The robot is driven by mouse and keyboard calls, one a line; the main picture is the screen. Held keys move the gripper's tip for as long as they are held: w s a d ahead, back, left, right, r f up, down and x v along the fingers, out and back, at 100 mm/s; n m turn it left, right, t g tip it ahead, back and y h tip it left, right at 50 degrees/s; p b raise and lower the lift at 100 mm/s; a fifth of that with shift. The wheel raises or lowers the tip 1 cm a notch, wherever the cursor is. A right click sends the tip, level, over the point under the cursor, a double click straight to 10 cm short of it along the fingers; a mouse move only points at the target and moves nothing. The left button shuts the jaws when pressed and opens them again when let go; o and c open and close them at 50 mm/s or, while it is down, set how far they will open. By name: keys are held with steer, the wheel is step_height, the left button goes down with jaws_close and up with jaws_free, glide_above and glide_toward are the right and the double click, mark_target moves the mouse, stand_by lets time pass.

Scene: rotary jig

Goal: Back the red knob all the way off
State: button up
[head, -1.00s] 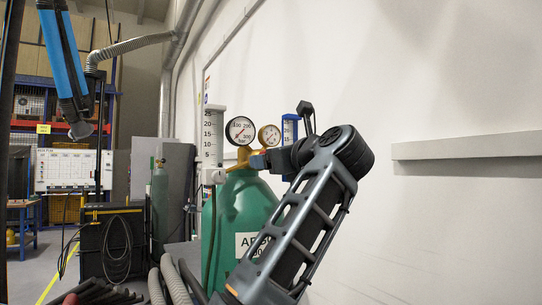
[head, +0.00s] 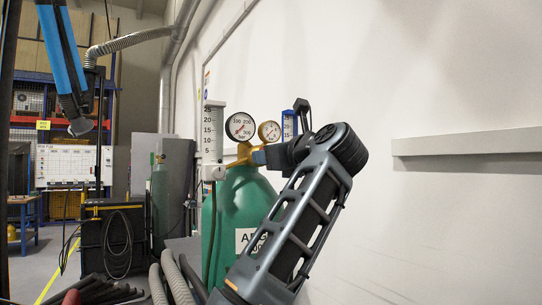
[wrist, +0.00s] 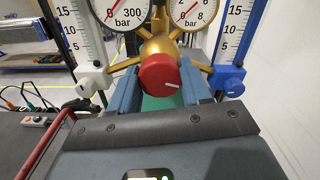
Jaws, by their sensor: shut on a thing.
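The red knob (wrist: 158,78) is round, with a white line on its face pointing right and slightly down. It sits on the front of the brass regulator (wrist: 160,45), which also shows in the head view (head: 243,154) on top of a green gas cylinder (head: 237,218). In the wrist view my gripper (wrist: 160,84) has its two blue-grey fingers on either side of the knob, shut on it. In the head view my gripper (head: 273,154) reaches the regulator from the right, and the red knob is hidden there.
Two round gauges (head: 240,126) (head: 270,131) stand above the regulator. Flow tubes flank it, one with a white knob (wrist: 90,80) and one with a blue knob (wrist: 228,80), both close to my fingers. A pale wall (head: 450,80) lies to the right.

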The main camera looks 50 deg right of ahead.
stand_by(0.3)
steer(key=n+p, duration=0.1)
steer(key=n, duration=1.9)
steer(key=shift+a+f+n, duration=0.1)
steer(key=shift+f+n, duration=0.05)
steer(key=shift+n, duration=0.25)
stand_by(0.4)
steer(key=o, duration=1.1)
steer(key=shift+c, duration=0.2)
steer(key=b+v, duration=0.1)
steer(key=v, duration=0.6)
steer(key=shift+s, duration=0.4)
